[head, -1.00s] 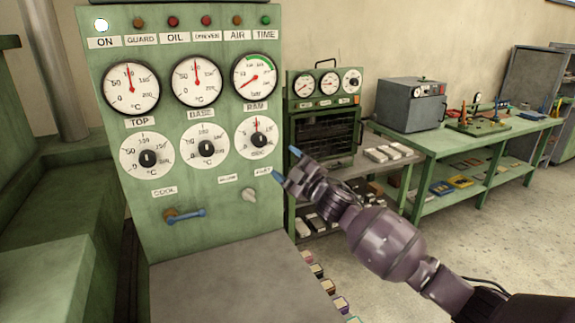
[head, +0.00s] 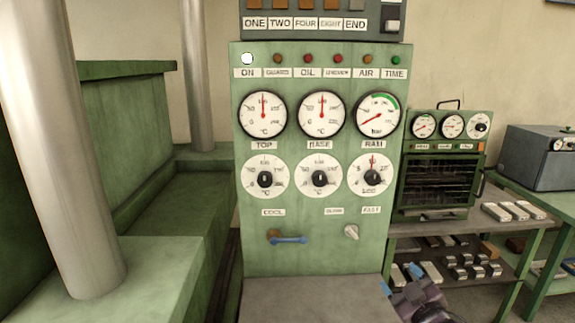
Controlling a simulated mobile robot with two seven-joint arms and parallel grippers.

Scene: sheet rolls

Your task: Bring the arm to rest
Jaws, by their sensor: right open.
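My right gripper (head: 391,282) is at the bottom right of the head view, low in front of the control panel's right edge. Its blue-tipped fingers are apart and hold nothing that I can see; the lower part of the arm is cut off by the frame. The green control panel (head: 310,245) stands upright in the middle, with gauges, dials, a blue lever (head: 290,239) and a white knob (head: 351,232). The gripper is below the knob and to its right. My left gripper is out of view.
A grey ledge (head: 310,300) juts out below the panel. At right, a small oven (head: 436,184) stands on a shelf unit with several metal blocks (head: 512,211). A grey box (head: 545,158) sits on a green table. Pale columns (head: 60,150) and green machinery fill the left.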

